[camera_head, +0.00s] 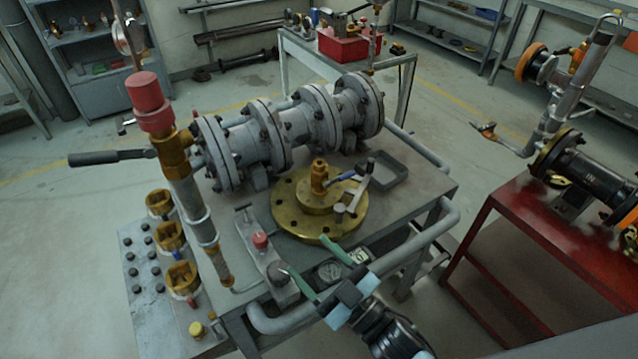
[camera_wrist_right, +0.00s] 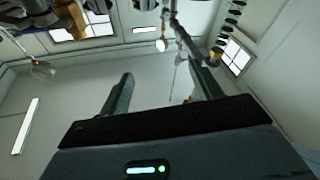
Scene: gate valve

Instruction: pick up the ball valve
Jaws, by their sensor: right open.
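A small brass valve body (camera_head: 319,177) with a blue lever (camera_head: 342,175) stands on the round brass flange (camera_head: 290,215) in the middle of the workbench; it looks like the ball valve. A grey T-shaped piece (camera_head: 354,192) is close to its right and partly overlaps it in the head view. My right gripper (camera_head: 307,253) is open at the bench's front edge, in front of the flange and apart from the valve. In the right wrist view its two green fingers (camera_wrist_right: 160,70) are spread with nothing held between them. The valve is not identifiable there. My left gripper is not in view.
A large grey flanged pipe assembly (camera_head: 290,130) lies behind the brass flange. A tall pipe with a red cap (camera_head: 150,100) and black handle stands at left. A small red-topped device (camera_head: 262,242) sits left of my gripper. A grey tray (camera_head: 388,170) lies right of the flange.

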